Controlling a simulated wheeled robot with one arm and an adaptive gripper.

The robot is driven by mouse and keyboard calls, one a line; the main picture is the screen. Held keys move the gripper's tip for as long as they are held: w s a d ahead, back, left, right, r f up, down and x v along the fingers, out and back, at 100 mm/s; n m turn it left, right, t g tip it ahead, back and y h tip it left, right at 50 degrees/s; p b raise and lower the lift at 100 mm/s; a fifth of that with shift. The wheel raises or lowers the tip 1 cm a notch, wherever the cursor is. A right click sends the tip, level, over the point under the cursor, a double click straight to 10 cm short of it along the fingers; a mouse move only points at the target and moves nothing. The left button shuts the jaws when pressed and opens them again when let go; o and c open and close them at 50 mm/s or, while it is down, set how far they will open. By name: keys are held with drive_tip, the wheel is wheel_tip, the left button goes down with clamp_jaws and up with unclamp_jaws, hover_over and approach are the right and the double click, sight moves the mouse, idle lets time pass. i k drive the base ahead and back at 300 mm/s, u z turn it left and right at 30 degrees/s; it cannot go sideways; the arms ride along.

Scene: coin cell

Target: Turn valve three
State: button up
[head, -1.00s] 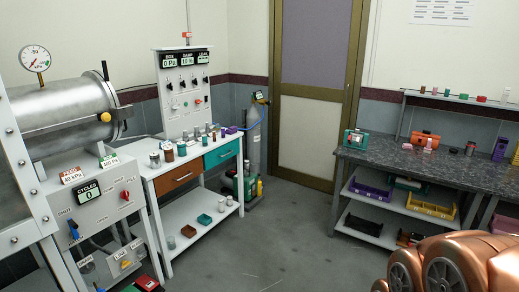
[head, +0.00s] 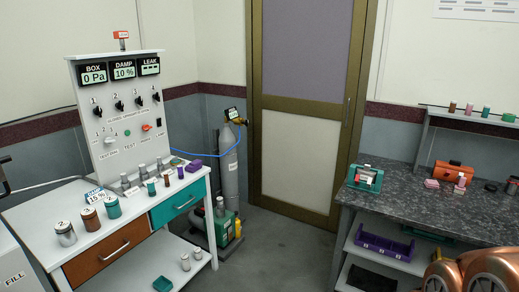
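The white control panel (head: 112,140) stands upright at the back of the white bench at left. Several small black valve knobs sit in a row across it, with numbers above them. The knob under the 3, valve three (head: 138,101), is third from the left, with its handle roughly upright. Its exact angle is too small to tell. My gripper is not in view; only copper-coloured parts of my arm show at the lower right, far from the panel.
The white bench (head: 28,222) carries jars (head: 64,233) and small bottles in front of the panel. A gas cylinder (head: 229,172) with a blue hose stands right of it. A dark-topped workbench (head: 405,208) is at right. Grey floor (head: 272,262) lies open between.

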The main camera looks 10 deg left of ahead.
sight(138, 101)
drive_tip(key=u, duration=0.35)
drive_tip(key=i, duration=1.7)
drive_tip(key=u, duration=1.4)
drive_tip(key=i, duration=1)
drive_tip(key=u, duration=0.65)
